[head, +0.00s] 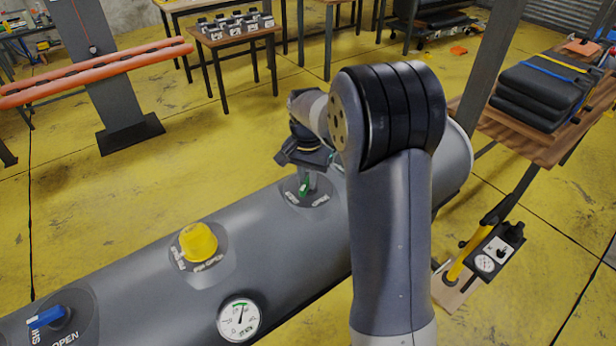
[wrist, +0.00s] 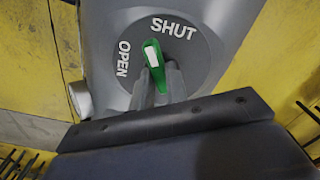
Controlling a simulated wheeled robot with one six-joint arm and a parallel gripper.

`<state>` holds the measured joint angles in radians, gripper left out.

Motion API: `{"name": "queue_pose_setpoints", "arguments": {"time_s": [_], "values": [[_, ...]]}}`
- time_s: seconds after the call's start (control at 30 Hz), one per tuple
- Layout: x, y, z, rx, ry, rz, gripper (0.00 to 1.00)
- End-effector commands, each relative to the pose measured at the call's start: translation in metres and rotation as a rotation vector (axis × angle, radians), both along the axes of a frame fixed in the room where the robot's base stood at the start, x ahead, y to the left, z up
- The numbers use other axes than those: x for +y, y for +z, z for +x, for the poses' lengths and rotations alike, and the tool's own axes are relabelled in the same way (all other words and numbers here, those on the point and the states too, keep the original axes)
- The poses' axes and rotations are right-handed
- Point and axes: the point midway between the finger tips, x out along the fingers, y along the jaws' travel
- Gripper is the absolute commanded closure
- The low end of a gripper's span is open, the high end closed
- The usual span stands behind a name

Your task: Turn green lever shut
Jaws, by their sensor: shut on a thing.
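The green lever (wrist: 153,60) stands on a round dark plate (wrist: 195,58) marked OPEN and SHUT. Its white-marked end lies between the two words in the wrist view. My gripper (wrist: 158,82) is shut on the green lever, with a grey finger on either side of it. The fingers cover the lever's lower part. In the head view the green lever (head: 304,187) shows as a small green piece on top of the grey tube, just under my gripper (head: 305,176).
The grey inflatable tube (head: 270,235) also carries a yellow cap (head: 198,242), a blue lever (head: 46,317) and a pressure gauge (head: 238,319). A hand pump (head: 485,255) stands at the right, below a wooden table (head: 520,137) with folded black bundles.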

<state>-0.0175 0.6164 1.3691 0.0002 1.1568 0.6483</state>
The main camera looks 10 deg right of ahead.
Motion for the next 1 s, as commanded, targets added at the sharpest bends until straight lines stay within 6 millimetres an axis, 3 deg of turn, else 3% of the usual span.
{"name": "queue_pose_setpoints", "arguments": {"time_s": [0.5, 1.0], "values": [[0.0022, 0.0008, 0.0033, -0.003, -0.419, 0.0, 1.0], [0.0025, 0.0008, 0.0044, -0.004, -0.561, -0.001, 1.0]]}}
